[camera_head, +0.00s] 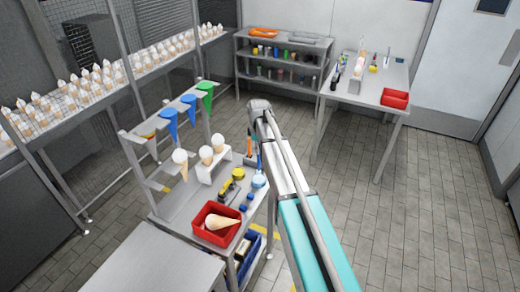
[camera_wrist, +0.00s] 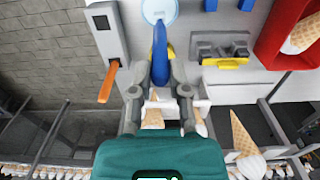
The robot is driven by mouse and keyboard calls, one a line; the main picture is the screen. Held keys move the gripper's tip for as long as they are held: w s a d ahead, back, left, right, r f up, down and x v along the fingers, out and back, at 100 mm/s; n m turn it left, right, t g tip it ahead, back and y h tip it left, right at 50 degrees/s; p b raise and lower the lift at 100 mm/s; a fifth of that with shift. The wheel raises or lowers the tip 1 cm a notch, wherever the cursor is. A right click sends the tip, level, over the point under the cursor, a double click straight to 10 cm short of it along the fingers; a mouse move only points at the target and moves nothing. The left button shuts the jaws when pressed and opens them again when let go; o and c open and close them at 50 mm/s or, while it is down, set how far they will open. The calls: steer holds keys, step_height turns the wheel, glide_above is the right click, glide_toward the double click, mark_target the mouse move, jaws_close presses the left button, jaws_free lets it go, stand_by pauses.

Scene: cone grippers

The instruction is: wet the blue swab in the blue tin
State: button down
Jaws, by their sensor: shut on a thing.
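My gripper (camera_wrist: 160,88) is shut on the blue swab (camera_wrist: 160,48) in the wrist view. The swab's far end points at a pale blue round tin (camera_wrist: 160,10) at the top edge and overlaps its near rim. I cannot tell whether the tip touches it or is above it. In the head view the blue tin (camera_head: 258,181) stands on the bench, just below the swab (camera_head: 260,163). My arm hides most of the gripper there.
An orange-handled tool (camera_wrist: 108,82) sits in a grey holder (camera_wrist: 107,35) left of my gripper. A red tray (camera_head: 216,224) with a cone, a white cone stand (camera_head: 208,165) and hanging coloured cones (camera_head: 188,106) crowd the bench.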

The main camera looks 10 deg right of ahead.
steer(key=shift+r+p, duration=1.5)
steer(key=shift+r, duration=0.2)
steer(key=shift+f, duration=0.1)
